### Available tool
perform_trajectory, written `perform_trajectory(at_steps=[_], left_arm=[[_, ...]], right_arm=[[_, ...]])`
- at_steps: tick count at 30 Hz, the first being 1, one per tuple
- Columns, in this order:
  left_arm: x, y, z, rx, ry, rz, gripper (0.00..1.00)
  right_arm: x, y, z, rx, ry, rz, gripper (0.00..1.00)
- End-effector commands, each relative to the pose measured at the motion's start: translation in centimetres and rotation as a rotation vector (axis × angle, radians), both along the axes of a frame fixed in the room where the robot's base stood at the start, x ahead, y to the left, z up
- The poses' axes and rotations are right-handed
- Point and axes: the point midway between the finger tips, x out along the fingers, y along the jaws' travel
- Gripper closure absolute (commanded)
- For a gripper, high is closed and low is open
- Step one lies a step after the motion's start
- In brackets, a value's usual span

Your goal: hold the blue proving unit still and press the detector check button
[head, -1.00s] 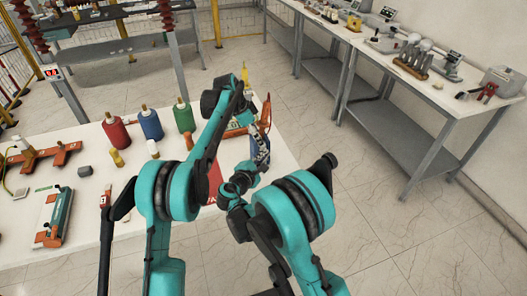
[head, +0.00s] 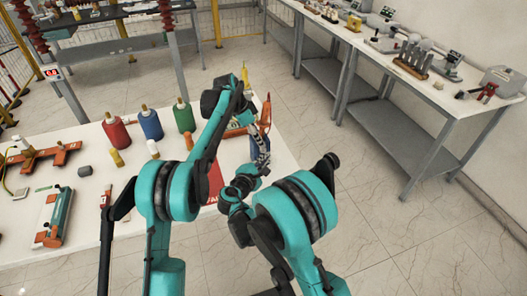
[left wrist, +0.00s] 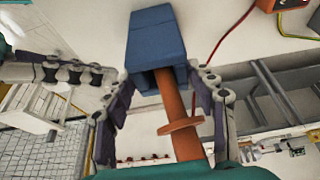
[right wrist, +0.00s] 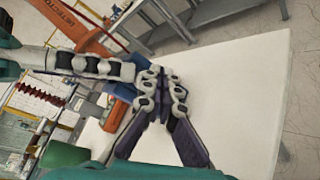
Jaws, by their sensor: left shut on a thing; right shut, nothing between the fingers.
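The blue proving unit (left wrist: 155,38) is held between the fingers of my left gripper (left wrist: 160,82). The orange detector (left wrist: 178,112), with a round collar, runs into the open end of the unit. In the head view the orange detector (head: 265,114) stands above the blue unit, at the table's right end. In the right wrist view the lettered detector (right wrist: 78,28) crosses the upper left, and part of the blue unit (right wrist: 120,90) shows behind fingers. My right gripper (right wrist: 160,74) is shut and empty, close beside the unit. I cannot make out the check button or any contact with it.
The white table (head: 100,240) carries red (head: 116,130), blue (head: 150,123) and green (head: 183,114) bottle-shaped parts, and a teal device (head: 55,215) at front left. A grey workbench (head: 430,125) stands at right. Floor between them is clear. My arms partly block the view.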

Motion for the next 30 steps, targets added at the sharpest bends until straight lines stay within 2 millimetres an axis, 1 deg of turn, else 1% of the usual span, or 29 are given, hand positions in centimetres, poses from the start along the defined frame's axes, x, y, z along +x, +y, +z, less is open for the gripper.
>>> perform_trajectory(at_steps=[10, 24, 30], left_arm=[[0.0, 0.0, 0.0, 0.001, 0.001, 0.0, 0.83], [0.0, 0.0, 0.0, 0.0, 0.0, 0.0, 0.83], [0.0, 0.0, 0.0, 0.0, 0.0, 0.0, 0.83]], right_arm=[[-0.3, -0.1, 0.0, 0.0, 0.0, 0.0, 1.0], [-4.4, -1.4, 0.0, 0.0, 0.0, 0.0, 1.0], [-4.8, -1.6, 0.0, 0.0, 0.0, 0.0, 1.0]])
